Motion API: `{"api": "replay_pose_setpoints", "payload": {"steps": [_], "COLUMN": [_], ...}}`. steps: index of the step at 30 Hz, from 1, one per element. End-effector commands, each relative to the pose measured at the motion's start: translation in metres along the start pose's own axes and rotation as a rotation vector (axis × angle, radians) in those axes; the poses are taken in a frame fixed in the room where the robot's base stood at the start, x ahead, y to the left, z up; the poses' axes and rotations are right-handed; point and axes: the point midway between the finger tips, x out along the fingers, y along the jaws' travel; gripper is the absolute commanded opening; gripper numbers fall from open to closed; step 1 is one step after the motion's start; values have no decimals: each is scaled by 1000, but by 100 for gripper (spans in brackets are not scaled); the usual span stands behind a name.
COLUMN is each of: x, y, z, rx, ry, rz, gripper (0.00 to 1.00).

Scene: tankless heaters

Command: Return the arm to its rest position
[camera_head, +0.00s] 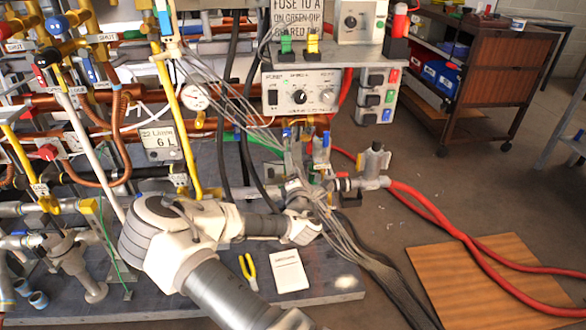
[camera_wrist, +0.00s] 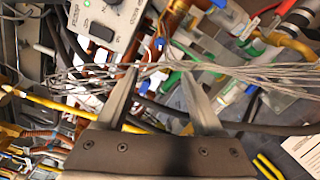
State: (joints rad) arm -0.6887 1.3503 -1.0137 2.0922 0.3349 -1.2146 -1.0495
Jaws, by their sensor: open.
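My arm (camera_head: 222,290) comes up from the bottom of the head view, bends at a large white joint on the left, and reaches right along the front of the pipe rig. Its wrist (camera_head: 303,228) is near the middle, low over the grey bench. My gripper (camera_wrist: 158,76) shows in the wrist view with its two fingers spread apart and nothing clearly held. A bundle of thin grey wires (camera_wrist: 240,72) crosses the view at the fingertips; I cannot tell whether it touches them. In the head view the fingers are hard to make out among the wires.
A control box (camera_head: 298,92) with a knob stands above the wrist. Yellow pliers (camera_head: 248,270) and a white booklet (camera_head: 289,271) lie on the bench (camera_head: 325,292). Red hoses (camera_head: 440,222) and a wooden board (camera_head: 470,275) are on the floor at right. A brown cart (camera_head: 490,75) stands behind.

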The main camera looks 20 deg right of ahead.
Motion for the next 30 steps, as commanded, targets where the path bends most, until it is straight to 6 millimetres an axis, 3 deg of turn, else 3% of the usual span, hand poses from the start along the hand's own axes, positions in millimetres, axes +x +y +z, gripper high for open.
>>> {"api": "replay_pose_setpoints", "payload": {"steps": [20, 23, 30], "x": [0, -1, -19], "y": [0, -5, -23], "z": [4, 14, 42], "rx": [26, 107, 472], "ry": [-14, -55, -206], "rz": [-14, -63, -279], "gripper": [69, 69, 69]}}
